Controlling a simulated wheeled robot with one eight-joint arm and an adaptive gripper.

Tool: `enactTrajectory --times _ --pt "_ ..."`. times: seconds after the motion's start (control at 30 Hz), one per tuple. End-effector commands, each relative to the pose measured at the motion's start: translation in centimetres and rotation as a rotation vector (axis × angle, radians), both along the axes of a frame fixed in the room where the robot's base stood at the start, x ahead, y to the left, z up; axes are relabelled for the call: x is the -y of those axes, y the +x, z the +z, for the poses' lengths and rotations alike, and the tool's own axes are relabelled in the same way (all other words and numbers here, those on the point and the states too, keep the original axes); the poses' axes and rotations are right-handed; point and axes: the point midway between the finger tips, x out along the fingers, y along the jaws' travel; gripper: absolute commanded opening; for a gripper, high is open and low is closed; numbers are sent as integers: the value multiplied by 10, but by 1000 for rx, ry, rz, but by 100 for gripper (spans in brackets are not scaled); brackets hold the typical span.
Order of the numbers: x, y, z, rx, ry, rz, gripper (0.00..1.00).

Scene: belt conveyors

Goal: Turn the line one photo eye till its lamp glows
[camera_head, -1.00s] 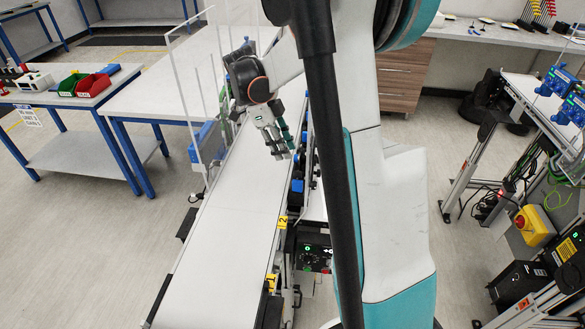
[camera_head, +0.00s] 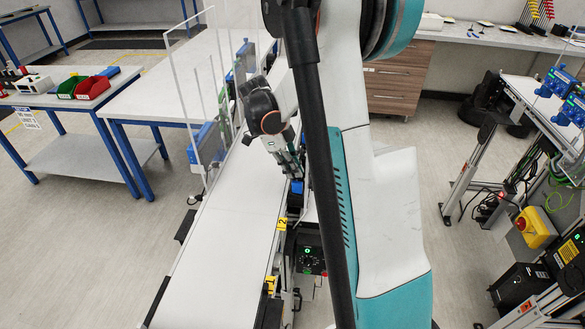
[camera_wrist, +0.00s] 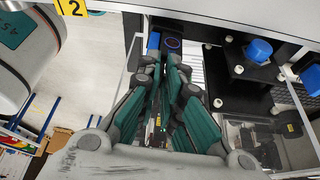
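My gripper (camera_head: 297,174) points down at the right edge of the white belt. In the wrist view its two teal-padded fingers (camera_wrist: 165,66) are partly open, with a narrow gap between them. A blue piece (camera_head: 297,187) shows just below the fingertips in the head view. No glowing lamp on it is visible.
The white belt (camera_head: 225,235) runs along my left side, with yellow tags 2 (camera_head: 282,224) and 1 (camera_head: 271,284) on its edge. A black control box with green lights (camera_head: 309,256) is below. A blue cap on a black mount (camera_wrist: 259,50) stands right of the fingers. Clear panels (camera_head: 180,90) stand left.

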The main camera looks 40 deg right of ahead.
Motion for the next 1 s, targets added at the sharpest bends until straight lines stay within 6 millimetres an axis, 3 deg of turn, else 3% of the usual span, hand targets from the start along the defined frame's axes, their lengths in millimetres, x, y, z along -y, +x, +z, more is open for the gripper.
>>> enactTrajectory --times 0.67,0.7,0.77,1.0 --pt "-1 -1 0 0 -1 100 0" --pt "-1 -1 0 0 -1 100 16" --pt "-1 -1 0 0 -1 100 27" --pt "-1 -1 0 0 0 100 27"
